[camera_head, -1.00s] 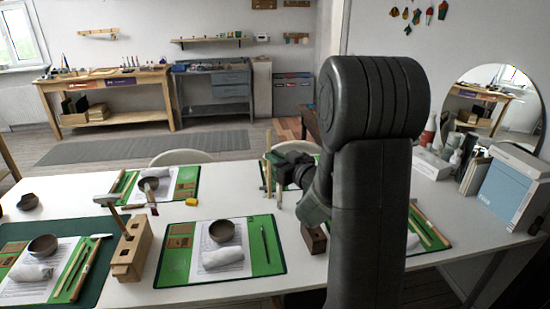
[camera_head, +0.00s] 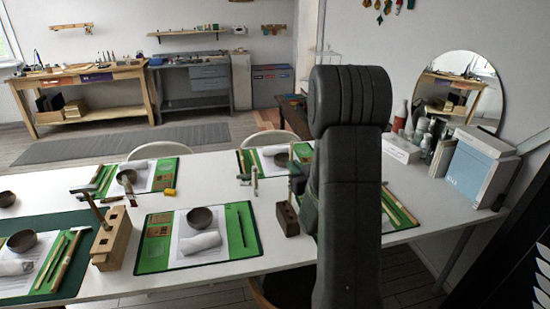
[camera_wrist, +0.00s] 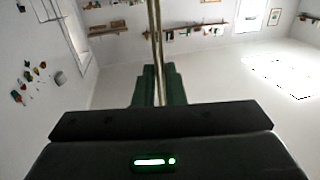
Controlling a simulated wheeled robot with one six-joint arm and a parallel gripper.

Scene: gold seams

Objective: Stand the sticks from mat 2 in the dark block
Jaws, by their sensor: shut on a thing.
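The dark block (camera_head: 287,219) stands on the white table, right of the front middle mat. My gripper (camera_wrist: 157,82) is shut on a thin pale stick (camera_wrist: 155,38), which runs upward in the wrist view. In the head view my gripper is mostly hidden behind my own arm, just above and right of the dark block; the held stick cannot be made out there. More sticks (camera_head: 399,207) lie on the right-hand mat (camera_head: 405,227), which my arm partly covers. I cannot tell which mat is mat 2.
The front middle mat (camera_head: 155,258) bears a bowl (camera_head: 199,219) and a white roll (camera_head: 201,242). A light wooden block (camera_head: 112,242) stands to its left. Upright tools (camera_head: 254,181) stand near the back middle mat. A blue-white box (camera_head: 477,168) and bottles stand at right.

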